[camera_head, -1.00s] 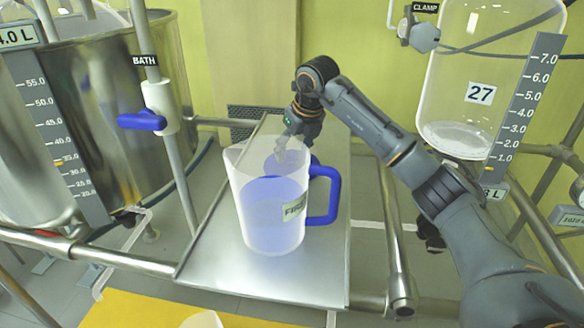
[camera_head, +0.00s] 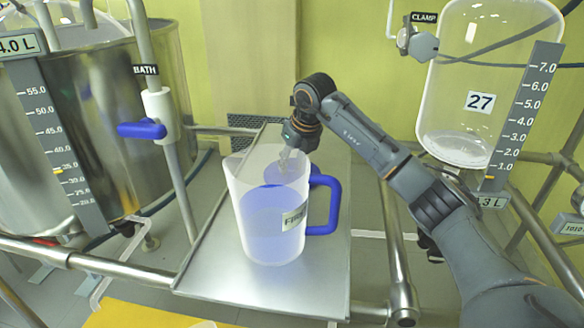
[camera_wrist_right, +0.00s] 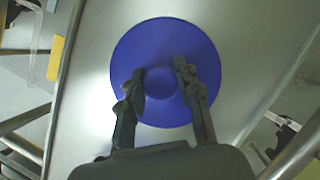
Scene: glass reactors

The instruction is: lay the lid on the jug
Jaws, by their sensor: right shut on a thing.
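The jug (camera_head: 262,222) is translucent, with a blue handle (camera_head: 333,205), a label and blue contents. It stands upright on a steel shelf (camera_head: 235,270), its top uncovered. The lid (camera_wrist_right: 165,38) is a round blue disc with a central knob, above or on the shelf's bare metal in the wrist view. In the head view the lid sits behind the jug and is mostly hidden by it. My right gripper (camera_head: 287,158), behind the jug, is shut on the lid's knob; its fingers (camera_wrist_right: 160,74) straddle it. I cannot tell whether the lid touches the shelf. My left gripper is not in view.
A large steel vessel (camera_head: 115,110) with a scale stands left, beside a pipe with a blue valve handle (camera_head: 141,130). A glass reactor (camera_head: 470,90) marked 27 hangs at right. Rails (camera_head: 398,250) border the shelf. The shelf is clear in front of the jug.

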